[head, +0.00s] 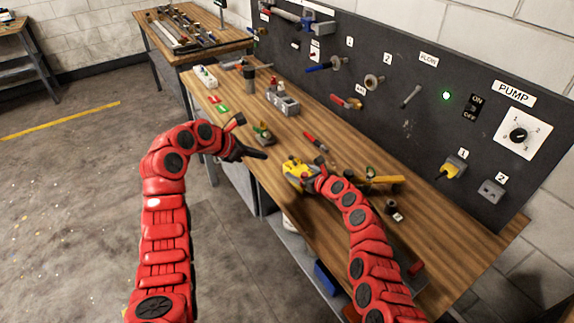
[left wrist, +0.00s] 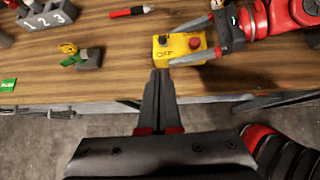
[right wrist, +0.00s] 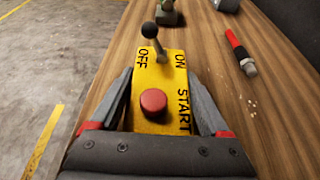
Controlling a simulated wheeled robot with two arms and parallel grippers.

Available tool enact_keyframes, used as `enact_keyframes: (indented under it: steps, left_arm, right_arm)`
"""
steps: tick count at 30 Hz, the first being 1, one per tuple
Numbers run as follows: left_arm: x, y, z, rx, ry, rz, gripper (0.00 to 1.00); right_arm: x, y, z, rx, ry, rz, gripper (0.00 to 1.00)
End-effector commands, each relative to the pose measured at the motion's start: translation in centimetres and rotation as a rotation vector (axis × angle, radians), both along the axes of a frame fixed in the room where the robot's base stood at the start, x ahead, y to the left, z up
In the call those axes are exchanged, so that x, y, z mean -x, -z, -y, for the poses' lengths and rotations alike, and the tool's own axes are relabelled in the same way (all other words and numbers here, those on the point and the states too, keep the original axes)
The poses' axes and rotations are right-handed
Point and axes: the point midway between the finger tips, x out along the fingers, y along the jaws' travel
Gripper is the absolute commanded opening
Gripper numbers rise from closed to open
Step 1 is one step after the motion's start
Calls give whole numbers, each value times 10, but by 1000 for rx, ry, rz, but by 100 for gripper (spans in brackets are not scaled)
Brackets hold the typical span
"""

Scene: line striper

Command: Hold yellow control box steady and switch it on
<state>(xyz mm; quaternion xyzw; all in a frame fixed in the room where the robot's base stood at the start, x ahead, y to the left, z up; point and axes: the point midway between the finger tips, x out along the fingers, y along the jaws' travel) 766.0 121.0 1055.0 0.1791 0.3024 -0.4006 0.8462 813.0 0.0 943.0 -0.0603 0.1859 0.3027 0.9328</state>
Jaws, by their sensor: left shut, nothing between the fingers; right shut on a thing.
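The yellow control box (head: 296,171) rests on the wooden workbench near its front edge. In the right wrist view the box (right wrist: 152,82) has a red button, a black ball-topped lever (right wrist: 150,32) and the words OFF, ON and START. The lever leans to the OFF side. My right gripper (right wrist: 168,112) is shut on the box, one finger along each side; it also shows in the head view (head: 312,172). My left gripper (head: 264,156) is shut and empty. In the left wrist view its fingertips (left wrist: 161,72) are close to the box's OFF side; contact cannot be told.
The dark pump panel (head: 420,110) rises behind, with a lit green lamp (head: 446,96).

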Motion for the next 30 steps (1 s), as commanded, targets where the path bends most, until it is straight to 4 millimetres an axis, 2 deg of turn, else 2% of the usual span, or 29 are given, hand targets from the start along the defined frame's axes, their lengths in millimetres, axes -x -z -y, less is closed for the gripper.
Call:
enact_keyframes:
  steps: [1, 5, 12, 24, 30]
  left_arm:
    - [8, 8, -8, 24, -27, 3, 0]
    - [26, 15, -19, 98, -89, 19, 0]
    - [51, 18, -26, 185, -146, 32, 0]
    - [52, 17, -26, 195, -150, 33, 0]
    - [42, 27, -13, 196, -146, 31, 0]
  right_arm:
    - [0, 0, 0, 0, 0, 0, 0]
    - [0, 0, 0, 0, 0, 0, 0]
    - [0, 0, 0, 0, 0, 0, 0]
    - [0, 0, 0, 0, 0, 0, 0]
    - [0, 0, 0, 0, 0, 0, 0]
